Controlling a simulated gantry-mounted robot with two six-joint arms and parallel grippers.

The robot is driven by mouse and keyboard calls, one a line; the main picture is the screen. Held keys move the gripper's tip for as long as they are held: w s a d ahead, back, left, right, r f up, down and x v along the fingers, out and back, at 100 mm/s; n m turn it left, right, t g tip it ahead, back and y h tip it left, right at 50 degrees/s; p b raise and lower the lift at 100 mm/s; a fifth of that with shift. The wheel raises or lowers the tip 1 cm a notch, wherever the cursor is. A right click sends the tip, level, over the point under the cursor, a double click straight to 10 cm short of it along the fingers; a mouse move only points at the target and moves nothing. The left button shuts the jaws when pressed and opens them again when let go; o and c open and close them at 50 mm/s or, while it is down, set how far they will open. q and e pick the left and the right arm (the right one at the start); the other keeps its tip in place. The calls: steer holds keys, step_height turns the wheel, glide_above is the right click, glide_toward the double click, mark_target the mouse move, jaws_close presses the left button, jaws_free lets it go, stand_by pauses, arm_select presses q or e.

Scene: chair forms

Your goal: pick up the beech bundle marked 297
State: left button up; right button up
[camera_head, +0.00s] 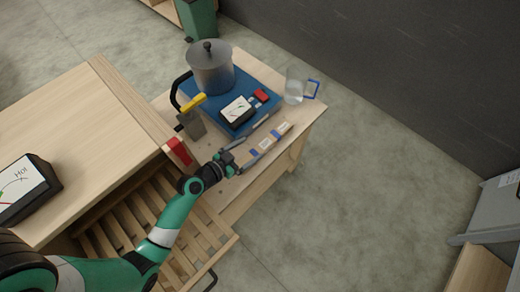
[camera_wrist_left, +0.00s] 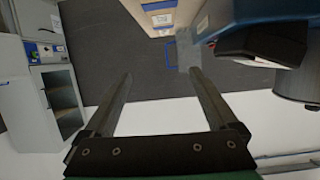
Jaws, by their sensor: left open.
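The beech bundle (camera_head: 267,144) is a pale wooden piece with blue bands and a white label, lying near the front edge of the small wooden table. Its number is too small to read. In the left wrist view a pale wooden piece with a blue band and white label (camera_wrist_left: 160,16) shows at the top, beyond the fingertips. My left gripper (camera_head: 249,151) is open at the near end of the bundle. In the left wrist view its two fingers are spread wide with nothing between them (camera_wrist_left: 161,74). My right gripper is in neither view.
A blue tray (camera_head: 203,104) beside the bundle carries a pot (camera_head: 211,68) and a gauge box (camera_head: 237,111). A clear jug with a blue handle (camera_head: 295,88) stands at the table's far corner. A red block (camera_head: 179,151) is left of the gripper. Floor lies open to the right.

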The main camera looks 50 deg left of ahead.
arm_select(q)
steer(key=shift+n+g, duration=0.3)
steer(key=shift+g, duration=0.1)
steer(key=f, duration=0.1)
steer(key=s+a+f, duration=0.1)
steer(key=f, duration=0.1)
steer(key=s+f, duration=0.1)
steer(key=f, duration=0.1)
steer(key=shift+s+a, duration=0.15)
steer(key=shift+s, duration=0.1)
steer(key=shift+w, duration=0.15)
steer(key=b, duration=0.1)
glide_toward(266, 143)
steer(key=x, duration=0.3)
steer(key=shift+f, duration=0.2)
steer(key=b+x, duration=0.1)
steer(key=x, duration=0.4)
steer(key=shift+b, duration=0.4)
steer(key=shift+r, duration=0.1)
jaws_close()
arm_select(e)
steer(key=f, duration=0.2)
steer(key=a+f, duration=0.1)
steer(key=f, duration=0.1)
